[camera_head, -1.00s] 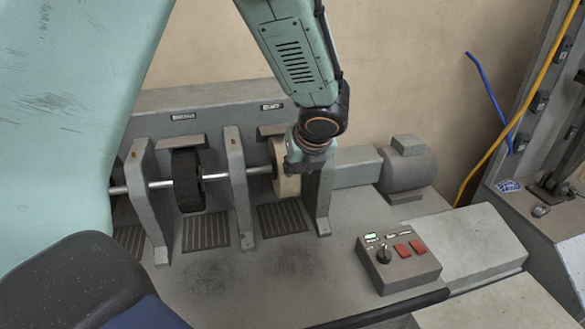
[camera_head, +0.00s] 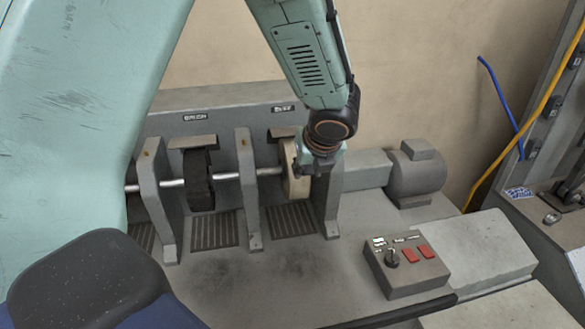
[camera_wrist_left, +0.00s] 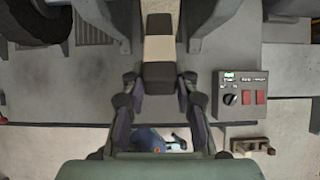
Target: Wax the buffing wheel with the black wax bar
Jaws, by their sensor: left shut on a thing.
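The buffing wheel (camera_head: 293,184) is a pale cream disc on the shaft, in the right-hand bay of the grey machine in the head view. My left gripper (camera_wrist_left: 159,88) is shut on the black wax bar (camera_wrist_left: 159,75), whose dark near end lies between the fingers. The bar seems to have a pale middle band and a dark far end, pointing at the pale wheel rim (camera_wrist_left: 161,5). In the head view my left gripper (camera_head: 304,170) is at the wheel's upper right. It hides the bar, so contact cannot be told. My right gripper is not in view.
A dark brush wheel (camera_head: 198,182) is on the same shaft to the left, between grey brackets. A motor (camera_head: 416,173) stands right. A control box (camera_head: 405,268) with a black knob and red buttons sits in front right. The bench front is clear.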

